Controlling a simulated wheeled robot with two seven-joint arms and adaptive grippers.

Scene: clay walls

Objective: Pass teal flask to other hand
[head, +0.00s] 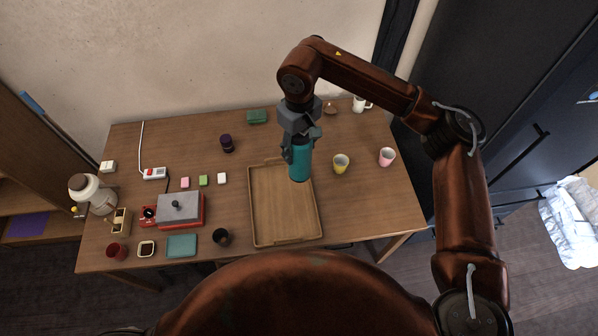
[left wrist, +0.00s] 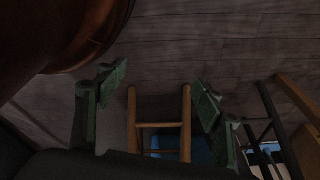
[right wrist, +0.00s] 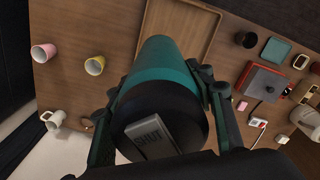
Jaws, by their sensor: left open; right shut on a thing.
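The teal flask (head: 299,162) is upright over the top right part of the wooden tray (head: 258,208) in the head view. My right gripper (head: 301,145) is shut on its upper part. In the right wrist view the flask (right wrist: 163,70) has a dark cap with a grey label, between the fingers of my right gripper (right wrist: 160,118). I cannot tell whether its base touches the tray. My left gripper (left wrist: 158,95) shows only in the left wrist view. It is open and empty, with floor and wooden furniture legs beyond its fingers.
A yellow cup (head: 341,163), a pink cup (head: 387,156) and a white mug (head: 360,104) stand right of the tray. A dark purple jar (head: 227,143) stands behind it, a dark cup (head: 221,237) to its left. A red-grey appliance (head: 180,209) is further left. The tray's middle is clear.

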